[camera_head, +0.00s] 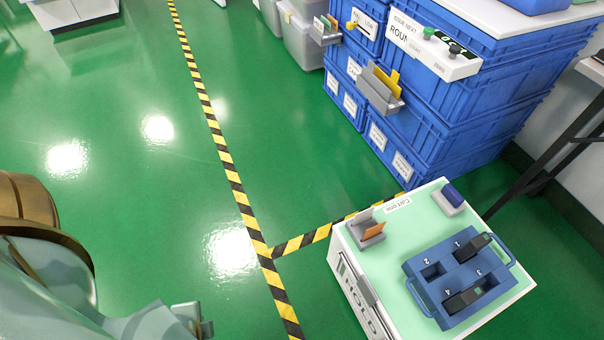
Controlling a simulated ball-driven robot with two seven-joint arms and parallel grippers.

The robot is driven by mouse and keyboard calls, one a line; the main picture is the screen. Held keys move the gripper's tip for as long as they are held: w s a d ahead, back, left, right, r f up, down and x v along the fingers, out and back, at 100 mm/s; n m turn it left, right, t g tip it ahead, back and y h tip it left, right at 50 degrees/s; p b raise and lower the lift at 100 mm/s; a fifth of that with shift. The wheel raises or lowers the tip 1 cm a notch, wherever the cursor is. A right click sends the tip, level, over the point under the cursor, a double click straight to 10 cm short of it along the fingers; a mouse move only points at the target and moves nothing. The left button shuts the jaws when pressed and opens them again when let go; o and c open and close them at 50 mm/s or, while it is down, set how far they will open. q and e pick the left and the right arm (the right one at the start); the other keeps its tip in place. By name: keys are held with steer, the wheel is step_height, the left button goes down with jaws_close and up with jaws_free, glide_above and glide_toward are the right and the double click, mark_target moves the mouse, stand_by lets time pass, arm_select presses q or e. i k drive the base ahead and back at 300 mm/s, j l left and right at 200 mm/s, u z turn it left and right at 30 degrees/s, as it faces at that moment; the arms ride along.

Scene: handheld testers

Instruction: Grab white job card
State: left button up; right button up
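A third holder (328,40) further back also holds cards. I cannot read any card. My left arm comes in at the lower left. Its gripper (192,320) is partly cut off at the bottom edge, apart from the cart and cards; its opening is unclear. My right gripper is out of view.
The cart (408,222) carries a blue tray (430,270) with black handheld testers and a small blue-topped block (452,197). Stacked blue crates (440,120) stand behind it. A black leg frame (545,160) is at right. Green floor at left is clear.

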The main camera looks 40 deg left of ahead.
mark_target(365, 215)
steer(key=u, duration=0.4)
steer(key=j+z, duration=0.4)
steer(key=i+j+z, duration=0.1)
steer(key=j+z, duration=0.75)
steer(key=k+l, duration=0.05)
